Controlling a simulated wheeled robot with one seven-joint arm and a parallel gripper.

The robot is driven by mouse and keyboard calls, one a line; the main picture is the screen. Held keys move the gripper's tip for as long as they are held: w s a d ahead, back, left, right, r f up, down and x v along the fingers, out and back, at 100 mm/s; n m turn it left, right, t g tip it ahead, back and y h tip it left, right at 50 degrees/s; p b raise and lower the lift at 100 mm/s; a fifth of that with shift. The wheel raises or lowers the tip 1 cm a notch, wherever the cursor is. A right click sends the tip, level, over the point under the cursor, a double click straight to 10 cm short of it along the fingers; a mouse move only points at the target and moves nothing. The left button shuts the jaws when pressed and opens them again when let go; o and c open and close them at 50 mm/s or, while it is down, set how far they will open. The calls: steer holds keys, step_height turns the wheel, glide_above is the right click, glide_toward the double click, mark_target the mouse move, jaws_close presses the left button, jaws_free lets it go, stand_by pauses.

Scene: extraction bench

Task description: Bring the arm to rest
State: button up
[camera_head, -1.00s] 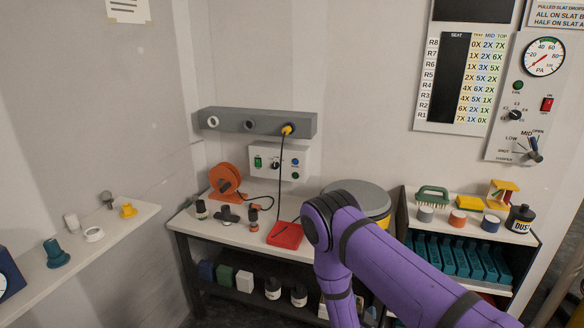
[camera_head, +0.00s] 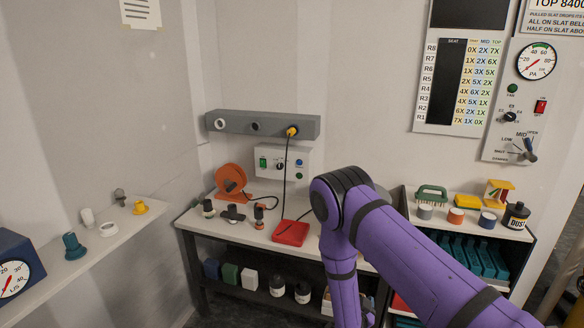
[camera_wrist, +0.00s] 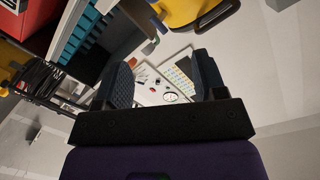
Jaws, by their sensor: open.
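My purple arm reaches up from the lower right of the head view and bends at an elbow in front of the bench (camera_head: 300,246). The end of the arm is out of the head view. In the wrist view my gripper (camera_wrist: 168,82) shows two dark padded fingers set well apart. The gap between them is empty, and a wall panel with a gauge shows far beyond it. The fingers touch nothing that I can see.
A red block (camera_head: 291,233) and an orange reel (camera_head: 231,178) stand on the bench. A shelf unit (camera_head: 395,226) with teal slats stands right of my arm. A white ledge (camera_head: 84,256) with small fittings runs along the left wall. A grey socket rail (camera_head: 236,124) is above the bench.

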steer(key=w+r+g+y, duration=0.1)
steer(key=w+r+g, duration=0.15)
steer(key=r, duration=0.55)
steer(key=w+r+g+y, duration=0.1)
steer(key=w+r, duration=0.3)
steer(key=r, duration=0.5)
steer(key=s+r+n+g+y, duration=0.1)
steer(key=s+r+n+y, duration=0.15)
steer(key=r, duration=0.75)
steer(key=s+r+n+g+y, duration=0.1)
steer(key=s+r, duration=0.3)
steer(key=r, duration=0.5)
steer(key=s+d+r+n+g, duration=0.1)
steer(key=s+r, duration=0.4)
steer(key=s, duration=0.6)
steer(key=s+d+r+n+g, duration=0.2)
steer(key=s+d+r, duration=0.3)
steer(key=s, duration=0.7)
steer(key=s+d+r+n+g, duration=0.2)
steer(key=s+r, duration=0.3)
steer(key=s, duration=0.6)
steer(key=shift+s+d+r+n, duration=0.2)
steer(key=shift+d+r+n, duration=0.05)
steer(key=shift+d+n, duration=0.6)
